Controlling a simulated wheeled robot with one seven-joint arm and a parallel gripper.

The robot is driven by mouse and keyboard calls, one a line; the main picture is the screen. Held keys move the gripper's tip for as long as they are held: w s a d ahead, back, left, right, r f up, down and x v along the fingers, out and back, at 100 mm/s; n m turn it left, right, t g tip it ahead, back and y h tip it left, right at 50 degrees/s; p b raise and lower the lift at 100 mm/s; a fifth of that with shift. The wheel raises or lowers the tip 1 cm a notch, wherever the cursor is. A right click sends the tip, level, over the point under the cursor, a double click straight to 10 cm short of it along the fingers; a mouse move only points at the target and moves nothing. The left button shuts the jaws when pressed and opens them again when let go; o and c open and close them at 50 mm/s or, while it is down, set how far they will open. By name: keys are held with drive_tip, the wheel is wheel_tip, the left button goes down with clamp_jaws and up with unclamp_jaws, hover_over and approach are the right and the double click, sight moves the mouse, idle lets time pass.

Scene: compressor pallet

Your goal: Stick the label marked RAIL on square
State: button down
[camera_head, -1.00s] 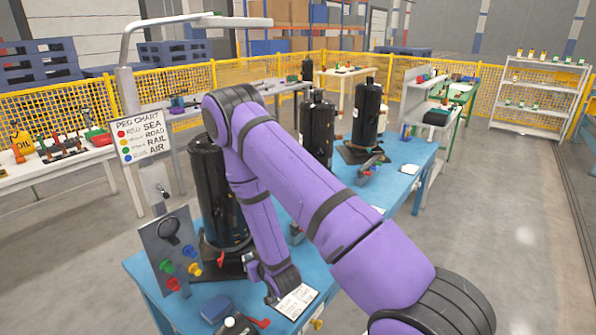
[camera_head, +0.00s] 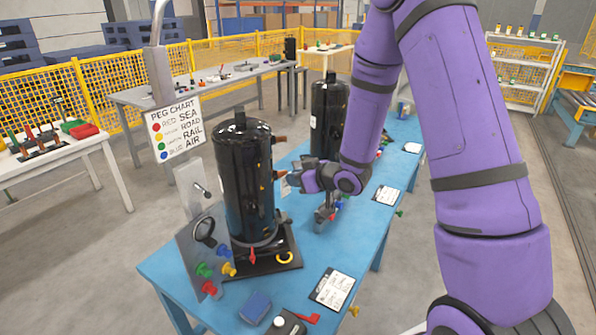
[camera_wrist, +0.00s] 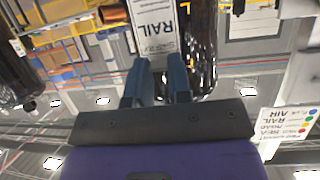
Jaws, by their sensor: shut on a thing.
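My gripper (camera_wrist: 157,64) is shut on a white label (camera_wrist: 153,27) that reads RAIL, with smaller print below it. In the head view my gripper (camera_head: 291,178) is raised above the blue bench, just right of the near black compressor (camera_head: 243,190). Copper stubs (camera_head: 279,139) stick out on that side of the compressor. A glossy black body (camera_wrist: 201,40) lies beyond and right of the label in the wrist view. I cannot tell whether the label touches it.
A peg chart (camera_head: 175,130) stands behind a grey board (camera_head: 190,255) with coloured pegs. A second compressor (camera_head: 328,115) stands farther back. Written sheets (camera_head: 333,288), a blue block (camera_head: 255,307) and a red-handled tool (camera_head: 303,318) lie on the bench (camera_head: 175,270).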

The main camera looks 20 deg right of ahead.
sight(267, 165)
drive_tip(key=shift+s+r+n+g+y, duration=0.15)
drive_tip(key=shift+s+r+n+g, duration=0.05)
drive_tip(key=shift+r, duration=0.45)
drive_tip(key=shift+s+r+n+g+y, duration=0.15)
drive_tip(key=shift+r+n+g, duration=0.05)
drive_tip(key=shift+r, duration=0.45)
drive_tip(key=shift+s, duration=0.1)
drive_tip(key=shift+w+a, duration=0.8)
drive_tip(key=shift+w, duration=0.3)
drive_tip(key=shift+w+a, duration=0.8)
drive_tip(key=shift+w, duration=0.3)
drive_tip(key=shift+w+a, duration=0.4)
drive_tip(key=shift+w, duration=0.2)
idle(0.6)
drive_tip(key=c, duration=1)
unclamp_jaws()
drive_tip(key=v, duration=1)
drive_tip(key=shift+s+d+r, duration=0.15)
drive_tip(key=shift+s+d, duration=0.1)
drive_tip(key=shift+s, duration=0.05)
